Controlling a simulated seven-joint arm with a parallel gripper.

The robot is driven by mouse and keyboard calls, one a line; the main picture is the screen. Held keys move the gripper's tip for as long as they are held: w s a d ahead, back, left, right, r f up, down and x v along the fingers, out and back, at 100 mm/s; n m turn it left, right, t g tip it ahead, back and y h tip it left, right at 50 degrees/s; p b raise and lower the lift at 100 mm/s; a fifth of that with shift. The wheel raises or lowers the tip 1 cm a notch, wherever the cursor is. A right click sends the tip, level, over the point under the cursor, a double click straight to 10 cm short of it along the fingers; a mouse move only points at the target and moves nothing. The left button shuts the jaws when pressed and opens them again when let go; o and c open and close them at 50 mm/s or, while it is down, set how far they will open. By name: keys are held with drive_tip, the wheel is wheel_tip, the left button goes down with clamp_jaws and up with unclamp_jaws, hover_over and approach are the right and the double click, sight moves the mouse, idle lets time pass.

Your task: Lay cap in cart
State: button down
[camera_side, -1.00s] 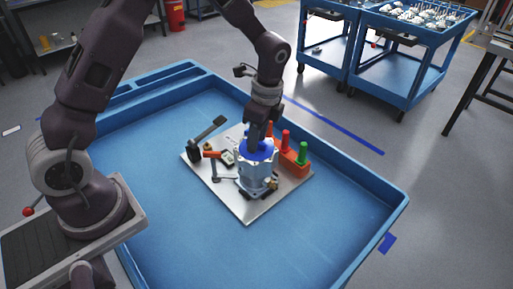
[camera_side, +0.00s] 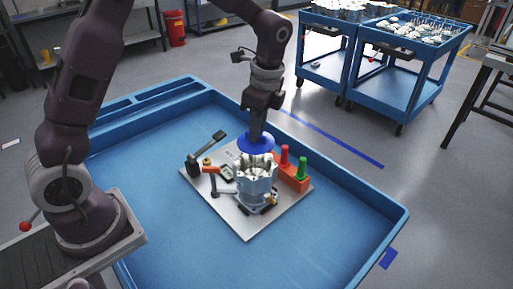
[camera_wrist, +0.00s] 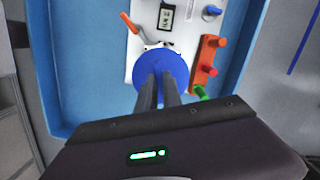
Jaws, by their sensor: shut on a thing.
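The cap is a blue disc (camera_side: 257,144), held in my gripper (camera_side: 257,137) just above the silver machined housing (camera_side: 256,187). My gripper is shut on the cap from above, and a gap shows between cap and housing. In the wrist view the cap (camera_wrist: 162,72) lies beyond the two dark fingers (camera_wrist: 160,92) and hides most of the housing. The cart is the large blue tray (camera_side: 160,225) with raised rims, under and around the work plate. Its bare floor shows to the left and front of the plate.
A metal plate (camera_side: 247,228) carries the housing, a black-handled lever clamp (camera_side: 205,150), an orange-handled clamp, a small gauge and an orange block (camera_side: 294,178) with red and green pegs. Two blue carts (camera_side: 390,75) with parts stand at the back right.

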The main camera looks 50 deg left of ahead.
drive_tip(key=shift+w+a+r, duration=0.15)
drive_tip(key=shift+a+r, duration=0.05)
drive_tip(key=shift+r, duration=0.35)
drive_tip(key=shift+w+a+r, duration=0.15)
drive_tip(key=shift+r, duration=0.4)
drive_tip(key=shift+w+a+f, duration=0.25)
drive_tip(key=shift+w+a, duration=0.45)
drive_tip(key=shift+a, duration=0.25)
drive_tip(key=w+a+f+m, duration=0.15)
drive_tip(key=a+f, duration=0.25)
drive_tip(key=a, duration=0.6)
drive_tip(key=w+a+f+m, duration=0.15)
drive_tip(key=a+f, duration=0.25)
drive_tip(key=a, duration=0.6)
drive_tip(key=w+a+f+m, duration=0.15)
drive_tip(key=a+f, duration=0.25)
drive_tip(key=a, duration=0.6)
drive_tip(key=shift+t, duration=0.3)
drive_tip(key=f, duration=0.6)
drive_tip(key=a+f, duration=0.1)
drive_tip(key=f, duration=0.3)
drive_tip(key=shift+w+f, duration=0.1)
drive_tip(key=shift+w, duration=0.1)
drive_tip(key=shift+f, duration=0.1)
drive_tip(key=c, duration=1.5)
unclamp_jaws()
